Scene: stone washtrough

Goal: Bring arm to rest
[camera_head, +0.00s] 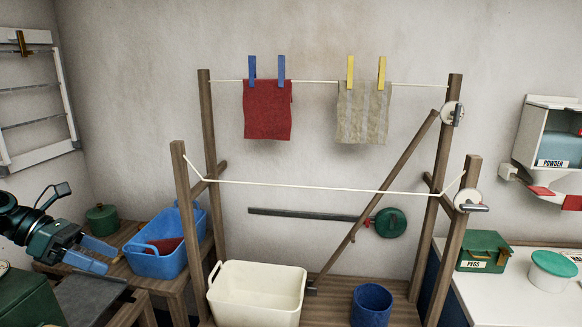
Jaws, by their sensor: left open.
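My left arm comes in from the left edge, dark with a green gripper body. My left gripper (110,261) has two blue fingers that stand apart with nothing seen between them. It is just left of the blue basket (160,264), near the wooden table at the left. Whether a finger touches the basket I cannot tell. My right gripper is not in view.
A red cloth (267,110) and a striped cloth (363,113) hang pegged on the rear line. The front line (320,187) is bare. A cream tub (257,297) and a blue bucket (371,307) stand below. A green pot (102,219) is behind my gripper.

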